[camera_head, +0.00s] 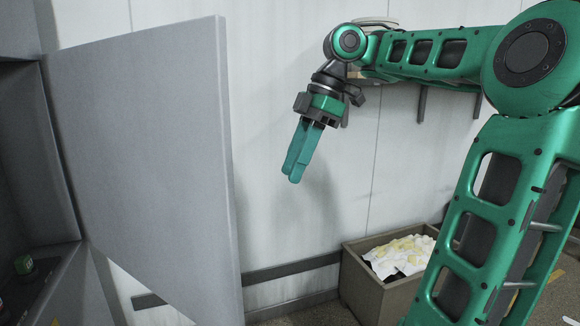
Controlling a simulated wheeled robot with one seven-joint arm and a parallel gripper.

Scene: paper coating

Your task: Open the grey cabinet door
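The grey cabinet door (145,150) stands swung wide open at the left, its hinge side at the cabinet (18,150) and its free edge toward the middle of the view. The dark inside of the cabinet shows at the far left. My gripper (294,175) hangs pointing down to the right of the door's free edge, apart from it in the picture. Its two teal fingers appear close together, with nothing visible between them. The angle hides whether they fully meet. No handle shows on the visible face of the door.
A bin (375,290) holding white and yellowish crumpled material stands on the floor below my arm. A shelf (440,84) is on the pale wall behind my arm. The space between door and bin is clear.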

